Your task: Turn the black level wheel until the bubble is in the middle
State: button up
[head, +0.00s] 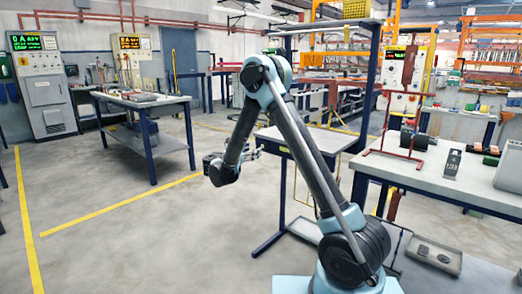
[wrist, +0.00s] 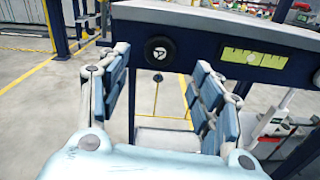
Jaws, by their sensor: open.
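The black level wheel (wrist: 160,50) is on the dark blue front edge of a bench in the wrist view. It is round, with a small white mark on its face. My gripper (wrist: 160,64) is open and empty, one padded finger on each side of the picture. The wheel shows between the fingertips, apart from them. In the head view my gripper (head: 256,151) is at the near side of the small grey bench (head: 325,139); the wheel cannot be made out there.
A dark blue frame with an upper shelf (head: 330,24) rises over the small bench. A larger bench (head: 480,184) stands at right with a red rack (head: 400,155) and small parts. A table (head: 140,102) stands at left. The floor between is open, with yellow lines.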

aim_at(263, 146)
jog(key=x, duration=0.7)
jog(key=shift+w+d, duration=0.1)
jog(key=shift+w, duration=0.05)
jog(key=c, duration=1.1)
